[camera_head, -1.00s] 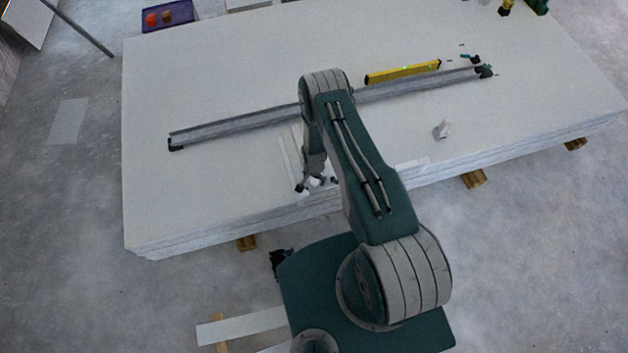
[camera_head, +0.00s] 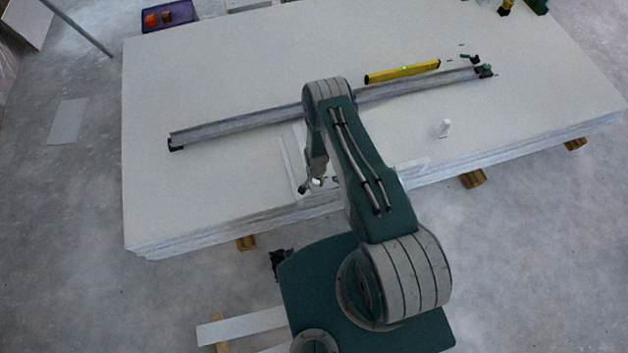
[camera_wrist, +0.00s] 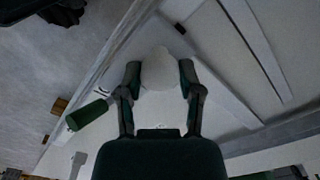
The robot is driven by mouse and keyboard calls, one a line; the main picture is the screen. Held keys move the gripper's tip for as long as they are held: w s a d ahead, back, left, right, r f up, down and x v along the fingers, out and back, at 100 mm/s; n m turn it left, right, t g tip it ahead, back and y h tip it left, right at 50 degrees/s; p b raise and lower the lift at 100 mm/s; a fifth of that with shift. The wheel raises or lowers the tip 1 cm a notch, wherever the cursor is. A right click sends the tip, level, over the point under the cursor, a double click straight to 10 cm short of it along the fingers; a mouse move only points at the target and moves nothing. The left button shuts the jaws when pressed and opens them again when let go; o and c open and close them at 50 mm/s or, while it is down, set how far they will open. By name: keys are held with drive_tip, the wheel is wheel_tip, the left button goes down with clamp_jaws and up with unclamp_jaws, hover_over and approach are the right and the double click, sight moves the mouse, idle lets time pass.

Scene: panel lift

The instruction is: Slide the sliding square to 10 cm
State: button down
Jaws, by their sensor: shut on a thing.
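The sliding square shows as thin pale strips on the white panel stack; one strip (camera_head: 289,165) runs inward from the near edge toward the metal rail. My gripper (camera_head: 312,185) is at that near edge, partly hidden by my arm. In the wrist view, my gripper (camera_wrist: 160,78) has its two fingers on either side of a pale rounded piece (camera_wrist: 160,68), apparently part of the square, and is shut on it. The scale marks cannot be read.
A long metal rail (camera_head: 235,125) crosses the panel stack (camera_head: 190,190) behind my gripper. A yellow level (camera_head: 402,72) lies behind the rail. A dark green cylinder (camera_wrist: 88,116) is left of the fingers.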

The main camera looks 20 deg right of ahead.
drive_tip(key=d, duration=0.6)
drive_tip(key=shift+c, duration=1.3)
unclamp_jaws()
wheel_tip(320, 180, up, 12)
drive_tip(key=shift+f, duration=0.1)
